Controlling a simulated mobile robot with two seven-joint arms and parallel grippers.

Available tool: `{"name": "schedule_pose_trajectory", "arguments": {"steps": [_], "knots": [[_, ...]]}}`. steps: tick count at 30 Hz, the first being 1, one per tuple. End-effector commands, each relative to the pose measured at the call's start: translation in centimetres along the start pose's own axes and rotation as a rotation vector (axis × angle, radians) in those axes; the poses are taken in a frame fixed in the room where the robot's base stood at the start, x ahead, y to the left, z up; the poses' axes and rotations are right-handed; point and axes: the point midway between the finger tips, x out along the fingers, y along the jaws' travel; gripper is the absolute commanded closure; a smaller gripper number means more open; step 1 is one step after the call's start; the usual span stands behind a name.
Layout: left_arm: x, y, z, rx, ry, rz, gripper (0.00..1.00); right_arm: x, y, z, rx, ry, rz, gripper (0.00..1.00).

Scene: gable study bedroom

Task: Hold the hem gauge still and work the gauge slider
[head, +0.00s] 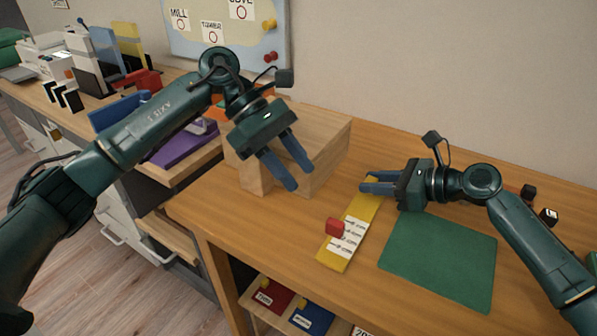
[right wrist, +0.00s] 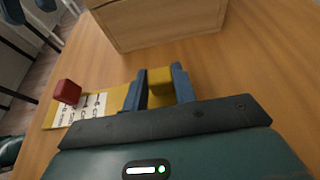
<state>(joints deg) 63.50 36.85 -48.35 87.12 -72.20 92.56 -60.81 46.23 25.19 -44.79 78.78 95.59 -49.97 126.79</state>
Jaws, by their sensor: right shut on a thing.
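The hem gauge (head: 335,256) is a flat yellow strip with a white marked scale, lying on the wooden table. It also shows in the right wrist view (right wrist: 119,98). The red gauge slider (head: 334,228) sits on the left edge of the gauge, toward its near end, and shows in the right wrist view (right wrist: 67,92). My right gripper (head: 365,183) is shut on the far end of the gauge, with yellow between its blue fingers in the right wrist view (right wrist: 160,85). My left gripper (head: 302,178) is open and empty, raised above the table, up and left of the slider.
A green mat (head: 440,262) lies right of the gauge. A wooden box (head: 325,140) stands behind my left gripper. A purple item (head: 183,148) lies at the left. Below the table's front edge, a shelf holds a red item (head: 270,296) and a blue item (head: 312,316).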

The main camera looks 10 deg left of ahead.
Motion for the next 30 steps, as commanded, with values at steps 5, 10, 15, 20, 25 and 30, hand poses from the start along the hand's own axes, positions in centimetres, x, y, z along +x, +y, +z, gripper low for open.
{"name": "schedule_pose_trajectory", "arguments": {"steps": [5, 10, 15, 20, 25, 30], "knots": [[0.0, 0.0, 0.0, 0.0, 0.0, 0.0, 0.62, 0.0, 0.0, 0.0, 0.0, 0.001, -0.001, 0.98], [0.0, 0.0, 0.0, 0.0, 0.0, 0.0, 0.62, 0.0, 0.0, 0.0, 0.0, 0.0, -0.001, 0.62], [0.1, 0.0, 0.0, 0.0, 0.0, 0.0, 0.62, 0.0, 0.0, 0.0, 0.0, 0.0, -0.001, 0.49], [0.1, 0.0, 0.0, 0.0, 0.0, 0.0, 0.62, 0.0, 0.0, 0.0, 0.0, 0.0, -0.001, 0.48], [0.1, 0.0, 0.0, 0.0, 0.0, 0.0, 0.62, -0.5, 0.0, -0.1, 0.0, 0.001, -0.001, 0.48], [0.1, 0.0, 0.0, 0.0, 0.0, 0.0, 0.62, -3.2, -0.1, -0.1, 0.0, 0.001, -0.003, 0.48]]}}
